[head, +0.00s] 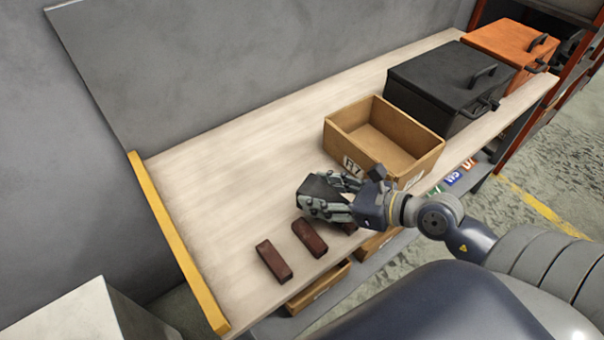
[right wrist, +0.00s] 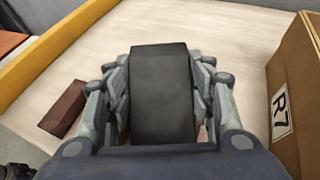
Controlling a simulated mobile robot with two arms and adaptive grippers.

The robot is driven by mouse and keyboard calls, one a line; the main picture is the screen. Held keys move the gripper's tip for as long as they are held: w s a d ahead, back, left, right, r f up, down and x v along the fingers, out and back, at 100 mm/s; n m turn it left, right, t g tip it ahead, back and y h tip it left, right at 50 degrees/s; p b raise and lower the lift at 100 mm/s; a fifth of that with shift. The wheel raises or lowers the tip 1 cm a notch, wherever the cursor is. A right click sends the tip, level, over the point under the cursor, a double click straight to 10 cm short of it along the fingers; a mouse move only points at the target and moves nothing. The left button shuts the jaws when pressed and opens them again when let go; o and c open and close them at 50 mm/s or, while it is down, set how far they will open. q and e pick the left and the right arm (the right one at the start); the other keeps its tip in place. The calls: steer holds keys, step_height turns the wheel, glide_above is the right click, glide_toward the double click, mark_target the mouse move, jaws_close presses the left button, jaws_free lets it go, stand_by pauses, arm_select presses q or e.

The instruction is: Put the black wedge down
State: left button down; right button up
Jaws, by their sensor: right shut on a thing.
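The black wedge (right wrist: 161,95) is between the two fingers of my right gripper (right wrist: 160,98) in the right wrist view, and the gripper is shut on it. In the head view the black wedge (head: 318,188) shows as a dark shape at the fingertips of the right gripper (head: 322,196), over the light wooden bench (head: 230,150). I cannot tell whether the wedge touches the bench. My left gripper does not show in either view.
Dark red bars (head: 274,261) lie near the bench's front edge, one partly behind the gripper. An open, empty box (head: 435,158) marked R7 stands right of the gripper. Black (head: 440,85) and orange (head: 510,48) cases stand farther back. A yellow strip (head: 178,243) edges the bench's left end.

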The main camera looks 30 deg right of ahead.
steer(key=w, duration=0.6)
steer(key=w+p, duration=0.1)
steer(key=w, duration=0.2)
steer(key=shift+w+d+f, duration=0.15)
steer(key=shift+f, duration=2)
steer(key=shift+b, duration=0.3)
steer(key=shift+f, duration=0.15)
steer(key=o, duration=1.4)
steer(key=shift+o, duration=0.2)
